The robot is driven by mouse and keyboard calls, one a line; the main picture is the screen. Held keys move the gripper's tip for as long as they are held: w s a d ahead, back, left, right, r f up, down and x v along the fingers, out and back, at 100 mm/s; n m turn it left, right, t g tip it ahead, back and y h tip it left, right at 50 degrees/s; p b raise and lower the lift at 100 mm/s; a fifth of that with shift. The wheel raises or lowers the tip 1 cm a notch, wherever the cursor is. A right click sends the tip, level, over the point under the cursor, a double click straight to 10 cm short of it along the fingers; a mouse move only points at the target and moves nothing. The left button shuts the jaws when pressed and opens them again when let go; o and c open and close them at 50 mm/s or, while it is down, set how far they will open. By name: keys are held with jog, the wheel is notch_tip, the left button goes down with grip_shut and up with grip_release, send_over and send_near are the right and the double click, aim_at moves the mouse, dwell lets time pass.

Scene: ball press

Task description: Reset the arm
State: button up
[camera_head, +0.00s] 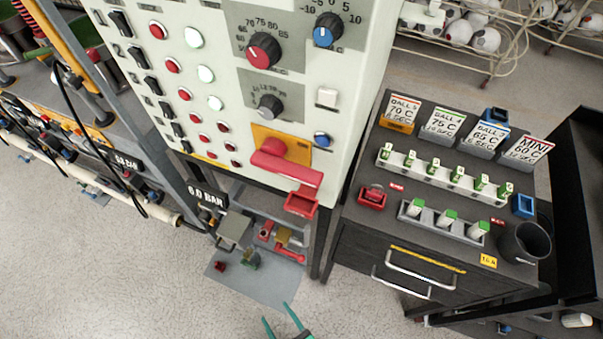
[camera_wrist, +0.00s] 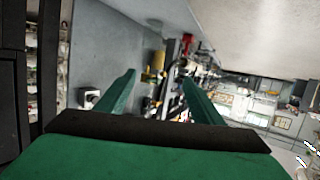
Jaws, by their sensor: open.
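My gripper (camera_head: 282,322) shows at the bottom edge of the head view, with two green fingertips spread apart and nothing between them. It is over the floor, in front of the control cabinet and apart from it. In the wrist view my gripper (camera_wrist: 158,90) has both green fingers open and empty, with a grey panel and a blurred room beyond. The rest of my arm is out of the head view.
The control panel (camera_head: 222,100) carries switches, dials and a red lever (camera_head: 287,165). A dark drawer cabinet (camera_head: 370,250) with cards, green-topped blocks and a black cup (camera_head: 525,243) stands right. Ball racks (camera_head: 470,45) are behind. Pale floor at lower left is clear.

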jog(key=d+r+m+t+h, duration=0.1)
jog(key=d+r+m+h, duration=0.1)
jog(key=r, duration=1)
jog(key=s+d+r+m+t+h, duration=0.1)
jog(key=d+r+m+h, duration=0.2)
jog(key=r, duration=0.9)
jog(key=d+r+m+t+h, duration=0.1)
jog(key=d+r+m+h, duration=0.1)
jog(key=r, duration=1.1)
jog(key=shift+s+d+h, duration=0.25)
jog(key=shift+d+h, duration=0.25)
jog(key=shift+h, duration=0.2)
jog(key=shift+r, duration=0.1)
